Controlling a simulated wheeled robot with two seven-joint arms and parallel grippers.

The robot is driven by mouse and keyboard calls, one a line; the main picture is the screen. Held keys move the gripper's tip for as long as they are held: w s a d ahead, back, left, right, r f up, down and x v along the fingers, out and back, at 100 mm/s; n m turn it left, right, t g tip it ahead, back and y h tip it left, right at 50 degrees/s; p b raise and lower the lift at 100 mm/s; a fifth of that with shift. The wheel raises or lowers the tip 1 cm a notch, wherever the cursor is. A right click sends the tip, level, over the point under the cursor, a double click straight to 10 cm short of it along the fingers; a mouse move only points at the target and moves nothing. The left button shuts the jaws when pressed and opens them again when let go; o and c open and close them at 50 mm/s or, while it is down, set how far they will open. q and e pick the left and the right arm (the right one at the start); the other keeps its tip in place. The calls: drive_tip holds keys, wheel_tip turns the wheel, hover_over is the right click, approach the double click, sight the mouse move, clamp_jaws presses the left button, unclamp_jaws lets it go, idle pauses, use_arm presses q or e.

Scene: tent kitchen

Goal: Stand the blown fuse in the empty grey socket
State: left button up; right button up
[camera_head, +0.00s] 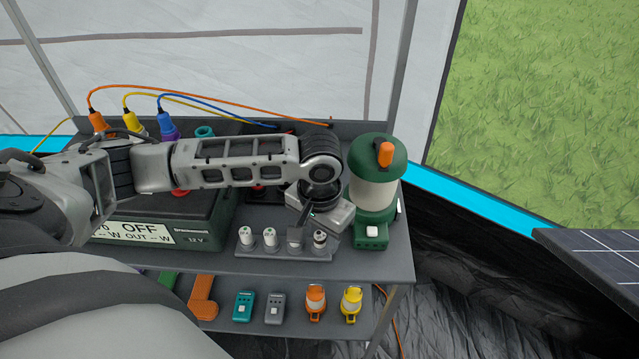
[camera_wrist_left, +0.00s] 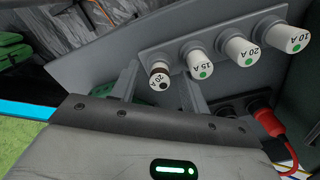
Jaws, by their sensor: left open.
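The blown fuse (camera_wrist_left: 160,76) is white with a dark brown band, a black dot and the marking 20 A. It stands upright at one end of the grey fuse strip (camera_wrist_left: 150,50), and it also shows in the head view (camera_head: 320,239). My left gripper (camera_head: 304,235) is open above the strip, its fingers appearing on either side of that fuse in the wrist view (camera_wrist_left: 161,88). Other white fuses with green dots (camera_wrist_left: 240,50) stand in the row. Dark round sockets (camera_wrist_left: 228,110) show beyond the strip; I cannot tell which is the empty grey one. My right gripper is not visible.
A green lantern (camera_head: 375,185) stands close to the right of my left gripper. The dark green power station (camera_head: 205,212) with coloured plugs (camera_head: 130,125) is at the left. A red plug (camera_wrist_left: 268,122) sits by the dark sockets. The lower shelf (camera_head: 250,328) holds several small items.

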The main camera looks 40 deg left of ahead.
use_arm(q)
wheel_tip(320, 180, up, 16)
drive_tip(key=p, duration=0.2)
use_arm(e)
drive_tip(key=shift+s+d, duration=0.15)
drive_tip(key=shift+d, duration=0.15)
